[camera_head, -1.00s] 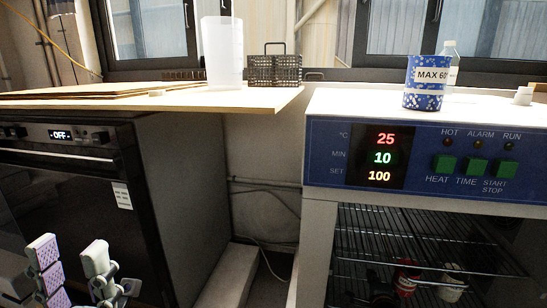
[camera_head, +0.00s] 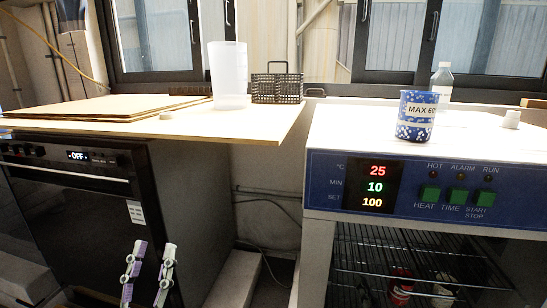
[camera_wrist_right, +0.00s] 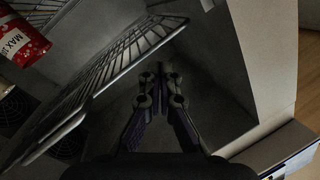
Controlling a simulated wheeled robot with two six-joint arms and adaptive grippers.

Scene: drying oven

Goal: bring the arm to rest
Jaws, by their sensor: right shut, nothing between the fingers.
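My left gripper (camera_head: 155,248) shows at the bottom left of the head view, in front of the dark oven. Its two fingers stand apart, pointing up, with nothing between them. My right gripper (camera_wrist_right: 160,82) shows in the right wrist view, its fingers shut and empty. It is inside or at the mouth of the drying oven chamber, beside a wire rack (camera_wrist_right: 105,70). In the head view I cannot make out the right gripper clearly.
The drying oven (camera_head: 325,180) carries a blue-patterned cup (camera_head: 416,118) and a clear bottle (camera_head: 442,80). A wooden board (camera_head: 200,125) holds a plastic beaker (camera_head: 229,75) and a black rack (camera_head: 277,88).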

